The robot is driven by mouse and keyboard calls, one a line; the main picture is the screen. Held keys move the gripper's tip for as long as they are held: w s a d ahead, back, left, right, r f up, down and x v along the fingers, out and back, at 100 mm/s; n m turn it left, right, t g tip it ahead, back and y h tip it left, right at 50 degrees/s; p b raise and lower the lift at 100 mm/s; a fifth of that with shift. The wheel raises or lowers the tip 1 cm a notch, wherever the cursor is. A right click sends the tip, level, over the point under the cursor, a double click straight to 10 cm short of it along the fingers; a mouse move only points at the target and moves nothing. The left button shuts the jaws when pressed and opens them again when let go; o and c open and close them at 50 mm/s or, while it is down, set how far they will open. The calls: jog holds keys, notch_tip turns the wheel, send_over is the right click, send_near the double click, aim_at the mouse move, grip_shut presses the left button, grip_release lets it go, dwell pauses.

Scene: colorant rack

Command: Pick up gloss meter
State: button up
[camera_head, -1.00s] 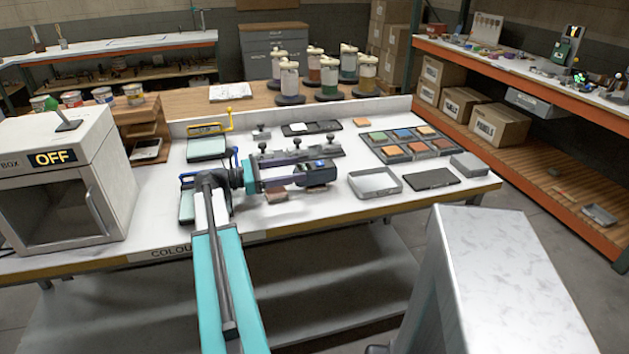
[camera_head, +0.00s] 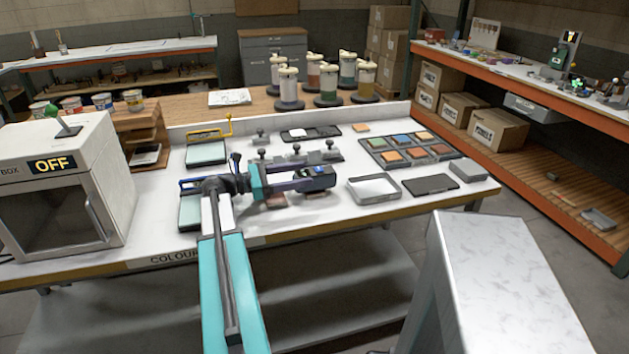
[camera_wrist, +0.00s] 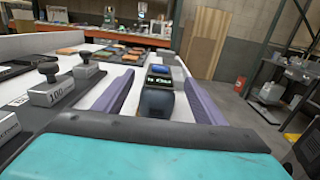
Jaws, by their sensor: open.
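The gloss meter (camera_head: 315,171) is a small dark device with a lit screen, on the white bench near its front edge. In the wrist view the gloss meter (camera_wrist: 156,97) stands between the two purple fingers of my gripper (camera_wrist: 159,77), with a visible gap on each side. In the head view my gripper (camera_head: 325,178) reaches in from the left, and its near finger hides the lower part of the meter. The fingers are open and hold nothing.
Grey knobbed weights (camera_wrist: 52,86) stand close left of my gripper in the wrist view. In the head view an open tray (camera_head: 373,189), a black pad (camera_head: 430,184) and a rack of colour tiles (camera_head: 408,148) lie to the right. A booth (camera_head: 60,190) stands far left.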

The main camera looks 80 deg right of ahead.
aim_at(314, 170)
jog(key=x, duration=0.2)
jog(key=p+x, duration=0.1)
jog(key=x, duration=0.1)
jog(key=shift+r, duration=0.3)
jog(key=shift+s+d, duration=0.3)
jog(key=shift+s, duration=0.25)
jog(key=shift+c, duration=0.4)
jog(key=c, duration=1.5)
